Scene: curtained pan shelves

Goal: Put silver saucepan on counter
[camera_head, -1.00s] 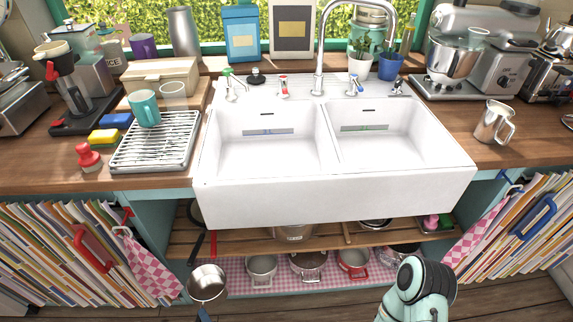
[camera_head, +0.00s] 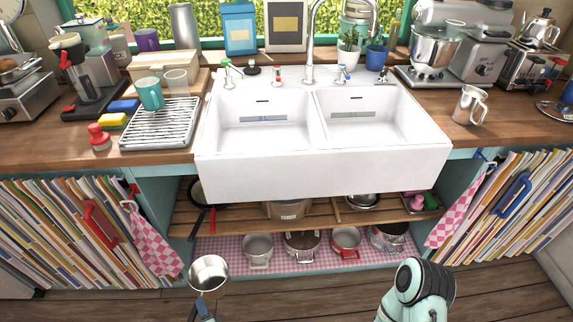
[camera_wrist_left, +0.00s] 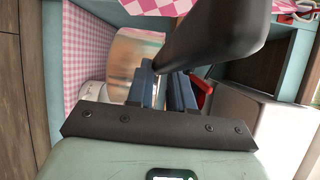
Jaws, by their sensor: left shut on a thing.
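A silver saucepan (camera_head: 208,272) is held in front of the lower shelf at the lower left of the head view, its open top facing up. My left gripper (camera_head: 204,308) is shut on its handle, just below the pan at the bottom edge. In the left wrist view the blue fingers (camera_wrist_left: 163,88) close on the handle, and the shiny pan side (camera_wrist_left: 132,55) shows beyond. The wooden counter (camera_head: 60,146) runs on both sides of the white sink (camera_head: 320,175). A part of my right arm shows at the lower right; its gripper is out of view.
Several pots sit on the checked lower shelf (camera_head: 218,247).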

